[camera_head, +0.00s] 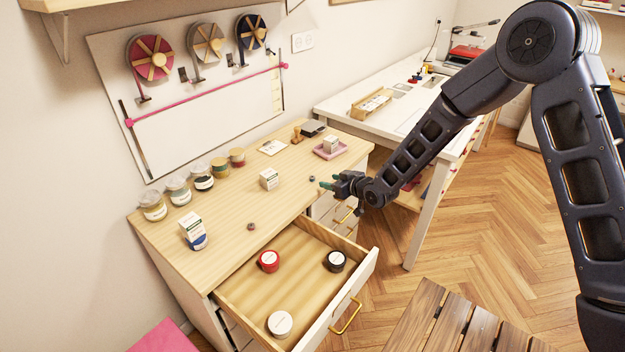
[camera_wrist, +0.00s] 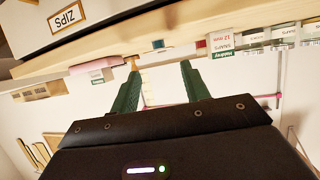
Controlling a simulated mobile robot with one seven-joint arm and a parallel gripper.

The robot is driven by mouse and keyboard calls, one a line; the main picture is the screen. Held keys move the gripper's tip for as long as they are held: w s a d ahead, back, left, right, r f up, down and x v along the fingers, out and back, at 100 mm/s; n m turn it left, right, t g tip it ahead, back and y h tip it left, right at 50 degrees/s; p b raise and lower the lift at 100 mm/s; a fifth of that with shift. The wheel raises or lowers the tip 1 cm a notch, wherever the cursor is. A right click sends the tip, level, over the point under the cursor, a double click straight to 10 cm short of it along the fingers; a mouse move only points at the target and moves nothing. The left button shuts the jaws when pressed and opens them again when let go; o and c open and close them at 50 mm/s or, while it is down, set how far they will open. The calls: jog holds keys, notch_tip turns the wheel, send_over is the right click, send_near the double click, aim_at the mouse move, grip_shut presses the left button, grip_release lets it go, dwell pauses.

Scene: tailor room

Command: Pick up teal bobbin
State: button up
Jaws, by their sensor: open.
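A small teal bobbin (camera_wrist: 158,44) shows in the wrist view on the wooden tabletop, close to its edge. It lies between the lines of my two green fingers but beyond their tips. In the head view a small dark bobbin (camera_head: 312,179), seemingly the same one, sits near the right front edge of the cabinet top; its colour is hard to tell. My gripper (camera_head: 328,182) is open and empty, just right of it and apart from it. In the wrist view, which is upside down, my gripper (camera_wrist: 160,68) points toward the tabletop. A second bobbin (camera_head: 251,226) lies further left, reddish in the wrist view (camera_wrist: 201,47).
An open drawer (camera_head: 240,302) juts out below the top, holding red, black and white round tins. Bare tabletop surrounds the dark bobbin. A white table (camera_head: 425,150) stands behind my arm.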

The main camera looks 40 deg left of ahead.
aim_at(312, 176)
jog(key=shift+x, duration=4.6)
grip_shut()
